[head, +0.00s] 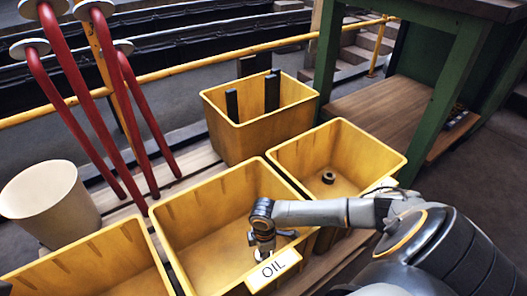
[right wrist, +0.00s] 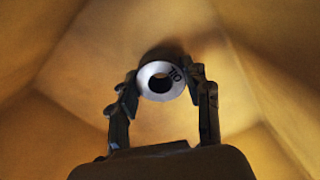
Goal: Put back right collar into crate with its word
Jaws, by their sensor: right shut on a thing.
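The collar's face carries lettering that looks like OIL. Yellow crate walls surround it, with the crate floor beyond and a dark shadow close by. I cannot tell whether the collar touches the floor. In the head view the collar is not clearly visible. My left gripper is not in view.
A second yellow crate (head: 290,147) to the right holds a small dark ring (head: 328,177); my arm crosses its front. A back crate (head: 225,140) holds dark bars. Another crate (head: 90,262) is at lower left, near a cream bucket (head: 45,198) and red levers (head: 72,75).

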